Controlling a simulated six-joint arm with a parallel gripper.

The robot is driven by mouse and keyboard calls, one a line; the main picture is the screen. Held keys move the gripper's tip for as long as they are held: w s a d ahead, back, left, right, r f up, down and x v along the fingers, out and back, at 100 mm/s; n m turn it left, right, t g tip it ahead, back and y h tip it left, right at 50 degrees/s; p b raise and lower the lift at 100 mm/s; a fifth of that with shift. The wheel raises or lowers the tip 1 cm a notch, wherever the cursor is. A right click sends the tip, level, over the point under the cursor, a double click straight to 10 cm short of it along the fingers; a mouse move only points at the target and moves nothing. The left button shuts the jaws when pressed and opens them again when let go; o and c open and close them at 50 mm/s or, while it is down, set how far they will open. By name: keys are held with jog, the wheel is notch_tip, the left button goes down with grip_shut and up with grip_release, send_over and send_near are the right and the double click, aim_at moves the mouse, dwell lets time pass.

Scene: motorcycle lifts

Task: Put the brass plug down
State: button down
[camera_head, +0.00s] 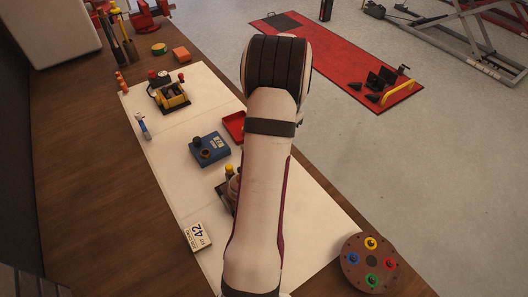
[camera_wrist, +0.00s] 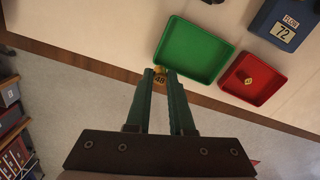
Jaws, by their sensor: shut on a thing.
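In the wrist view, my gripper (camera_wrist: 159,74) is shut on the brass plug (camera_wrist: 160,78), a small yellowish piece with a dark marking I cannot read for sure. The plug shows between the fingertips, near the bench edge in the picture. The green tray (camera_wrist: 182,67) lies just beyond the fingertips, to their upper right, and looks empty. How high the plug is above the bench I cannot tell. In the head view my arm hides the gripper, the plug and the green tray.
A red tray (camera_wrist: 262,98) beside the green one holds a small brass-coloured piece (camera_wrist: 248,81). A blue box (camera_wrist: 291,14) labelled FLOW 72 stands behind. In the head view, a yellow machine (camera_head: 172,101), a 42 card (camera_head: 197,237) and a round knobbed disc (camera_head: 352,270) occupy the bench.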

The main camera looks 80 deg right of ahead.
jog(key=w+f, duration=0.1)
jog(key=w+d+f, duration=0.1)
jog(key=w, duration=0.1)
jog(key=w+d+f, duration=0.1)
jog(key=w, duration=0.1)
jog(key=shift+w+d+f, duration=0.1)
jog(key=shift+w+f, duration=0.05)
jog(key=shift+f, duration=0.1)
notch_tip(320, 180, down, 4)
jog(key=shift+w+d+f, duration=0.1)
jog(key=shift+w, duration=0.05)
jog(key=shift+f, duration=0.1)
jog(key=c, duration=0.8)
grip_release()
